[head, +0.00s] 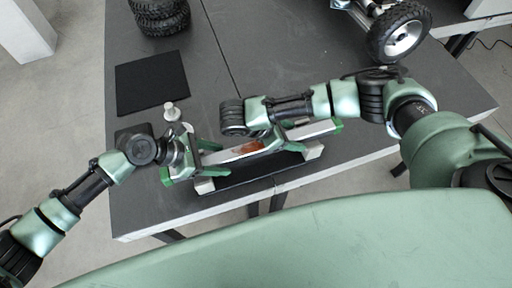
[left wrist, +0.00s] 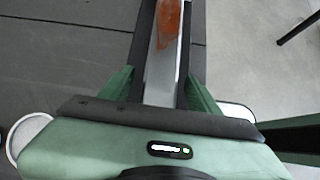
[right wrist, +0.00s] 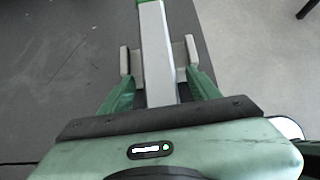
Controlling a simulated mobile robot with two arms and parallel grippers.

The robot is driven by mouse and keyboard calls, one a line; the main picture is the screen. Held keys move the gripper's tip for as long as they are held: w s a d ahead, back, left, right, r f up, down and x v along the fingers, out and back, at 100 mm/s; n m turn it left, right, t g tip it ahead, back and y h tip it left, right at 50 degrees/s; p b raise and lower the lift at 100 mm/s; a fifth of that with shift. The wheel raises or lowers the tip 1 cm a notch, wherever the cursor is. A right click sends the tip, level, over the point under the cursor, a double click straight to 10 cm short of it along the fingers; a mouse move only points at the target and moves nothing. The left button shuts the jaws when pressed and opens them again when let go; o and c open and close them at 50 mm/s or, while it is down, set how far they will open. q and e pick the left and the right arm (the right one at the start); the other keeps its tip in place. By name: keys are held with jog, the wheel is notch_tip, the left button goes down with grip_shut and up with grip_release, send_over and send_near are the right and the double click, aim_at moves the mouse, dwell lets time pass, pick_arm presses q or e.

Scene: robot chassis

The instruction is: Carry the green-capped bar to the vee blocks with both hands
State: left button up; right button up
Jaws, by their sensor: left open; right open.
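The bar (head: 300,133) is long and pale grey, with a rust-brown patch near its middle and a green cap (head: 338,125) at its right end. It lies along the front of the table above a black strip, over two pale blocks, a left one (head: 204,186) and a right one (head: 314,150). In the right wrist view the bar (right wrist: 155,55) passes between the two sides of a block (right wrist: 184,52); contact is unclear. My left gripper (head: 208,157) is open, its fingers either side of the bar (left wrist: 161,75). My right gripper (head: 275,141) is open, also straddling the bar. The left cap is not clearly visible.
A black square mat (head: 152,82) lies at the table's left, with a small pale knob-like part (head: 171,111) near its corner. Stacked tyres (head: 162,17) and a wheeled chassis (head: 398,32) stand at the back. The table's front edge is close to the bar.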

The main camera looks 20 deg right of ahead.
pick_arm(q)
jog(key=shift+f, duration=0.1)
grip_shut()
pick_arm(e)
grip_shut()
dwell(1.0)
pick_arm(q)
jog(key=shift+w+d+r, duration=0.15)
jog(key=shift+w+r, duration=0.05)
jog(key=shift+r, duration=0.15)
pick_arm(e)
jog(key=shift+w+r, duration=0.15)
jog(key=shift+r, duration=0.05)
